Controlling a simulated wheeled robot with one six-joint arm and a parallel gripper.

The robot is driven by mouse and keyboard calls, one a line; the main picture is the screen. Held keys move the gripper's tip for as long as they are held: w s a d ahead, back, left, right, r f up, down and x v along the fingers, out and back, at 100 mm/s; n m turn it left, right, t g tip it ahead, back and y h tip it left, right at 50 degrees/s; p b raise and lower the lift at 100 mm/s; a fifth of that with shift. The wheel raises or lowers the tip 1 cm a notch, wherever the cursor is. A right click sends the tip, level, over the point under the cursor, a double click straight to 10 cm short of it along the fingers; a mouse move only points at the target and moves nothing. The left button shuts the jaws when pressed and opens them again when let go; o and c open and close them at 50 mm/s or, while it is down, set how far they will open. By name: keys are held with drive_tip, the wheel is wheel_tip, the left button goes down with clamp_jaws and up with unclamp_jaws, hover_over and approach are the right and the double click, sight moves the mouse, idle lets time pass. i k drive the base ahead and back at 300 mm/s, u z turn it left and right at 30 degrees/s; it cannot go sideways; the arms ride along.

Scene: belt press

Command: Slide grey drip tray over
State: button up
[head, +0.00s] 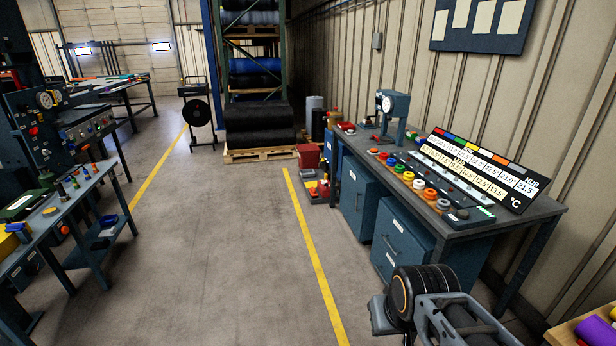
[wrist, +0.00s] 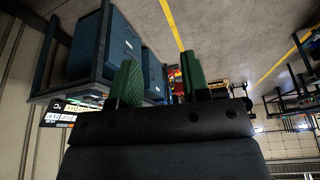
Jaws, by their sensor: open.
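My gripper (wrist: 160,84) shows in the wrist view as two green ridged fingers, apart, with nothing between them. Beyond the gap, small and far off, are red and other coloured things on the floor. In the head view my arm fills the lower right, in front of the workbench, and the fingers cannot be made out. I cannot pick out a grey drip tray with certainty.
The workbench (head: 478,225) along the right wall carries coloured rings, a gauge stand (head: 392,108) and a temperature board (head: 485,170). Red bins (head: 309,157) stand by its far end. A cluttered table (head: 60,210) is at left. The floor between is clear.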

sight(309, 172)
drive_tip(key=u, duration=0.3)
drive_tip(key=i, duration=1.9)
drive_tip(key=u, duration=0.45)
drive_tip(key=i, duration=4.65)
drive_tip(key=z, duration=0.85)
drive_tip(key=i, duration=2.3)
drive_tip(key=z, duration=0.6)
drive_tip(key=i, duration=0.5)
drive_tip(key=z, duration=0.1)
